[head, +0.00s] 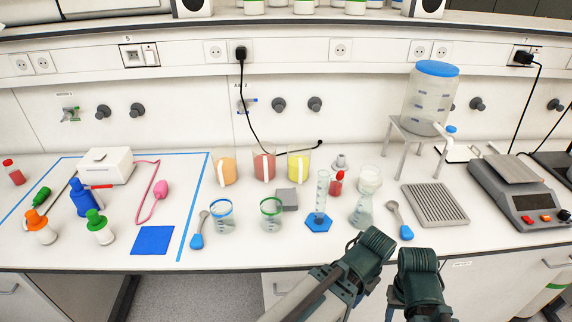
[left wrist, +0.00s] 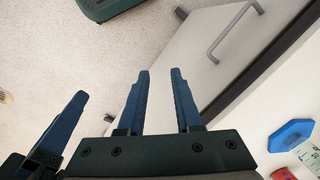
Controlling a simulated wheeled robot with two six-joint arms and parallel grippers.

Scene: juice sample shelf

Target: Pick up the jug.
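Three clear jugs with white handles stand in a row at the back middle of the bench in the head view: one with orange juice (head: 226,168), one with red (head: 264,166) and one with yellow (head: 298,165). All are upright. My left gripper (left wrist: 160,72) is open and empty in the left wrist view, its two fingers apart over the floor and a cabinet front. In the head view both my arms end at the bench's front edge, well short of the jugs. My right gripper (head: 418,285) is at the lower right, its fingers mostly hidden.
Beakers with blue (head: 221,216) and green (head: 271,215) rims, a grey block (head: 287,199) and a measuring cylinder (head: 321,196) stand in front of the jugs. A black cable (head: 254,118) hangs behind them. A stand with a tank (head: 431,100) is at right.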

